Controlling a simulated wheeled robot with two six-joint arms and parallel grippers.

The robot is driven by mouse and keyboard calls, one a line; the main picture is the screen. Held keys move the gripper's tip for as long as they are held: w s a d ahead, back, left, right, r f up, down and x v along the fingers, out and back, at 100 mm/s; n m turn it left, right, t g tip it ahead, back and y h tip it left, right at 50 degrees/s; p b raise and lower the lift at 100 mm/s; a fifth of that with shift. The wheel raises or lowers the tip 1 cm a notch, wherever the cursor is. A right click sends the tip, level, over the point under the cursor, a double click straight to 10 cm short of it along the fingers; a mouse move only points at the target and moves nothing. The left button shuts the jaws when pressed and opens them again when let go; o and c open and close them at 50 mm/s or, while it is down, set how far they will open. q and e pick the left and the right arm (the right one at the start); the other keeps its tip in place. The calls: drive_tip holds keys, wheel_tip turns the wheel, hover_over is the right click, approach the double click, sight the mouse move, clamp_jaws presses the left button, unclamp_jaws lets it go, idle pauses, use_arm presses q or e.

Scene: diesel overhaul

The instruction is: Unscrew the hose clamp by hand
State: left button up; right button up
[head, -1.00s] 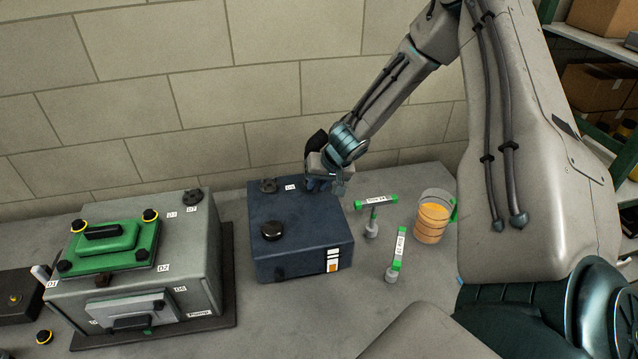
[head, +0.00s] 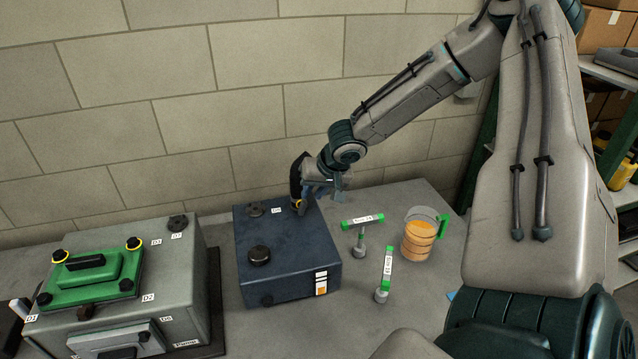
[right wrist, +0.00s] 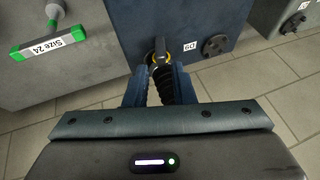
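In the right wrist view the clamp (right wrist: 160,57) shows just beyond my fingertips, with the ribbed hose (right wrist: 166,88) between the fingers. My right gripper (head: 316,192) is at the right side of the clamp, its fingers (right wrist: 160,74) apart on either side of the hose. I cannot tell whether a finger touches the hose. My left gripper is not in view.
Two green-handled tools stand right of the box, one labelled Size 24 (head: 362,222), the other (head: 386,270) nearer. A jug of orange liquid (head: 418,238) stands further right. A grey box with a green cover (head: 92,278) stands left. A block wall is behind.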

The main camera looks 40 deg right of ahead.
drive_tip(key=shift+v, duration=1.8)
drive_tip(key=shift+o, duration=0.3)
drive_tip(key=shift+f, duration=0.1)
